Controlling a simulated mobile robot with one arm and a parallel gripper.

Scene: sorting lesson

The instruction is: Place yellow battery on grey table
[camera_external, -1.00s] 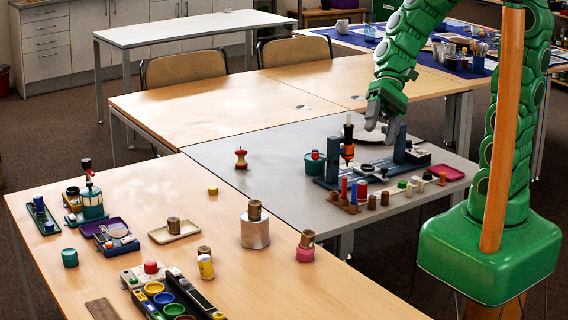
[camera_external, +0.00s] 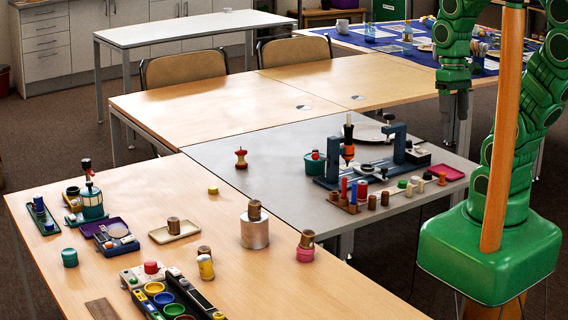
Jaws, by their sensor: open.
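My gripper (camera_external: 455,114) is open and hangs fingers down at the right, past the far right side of the grey table and far from the battery. Nothing shows between its fingers.
A tall pale cylinder (camera_external: 254,230) stands near the battery.

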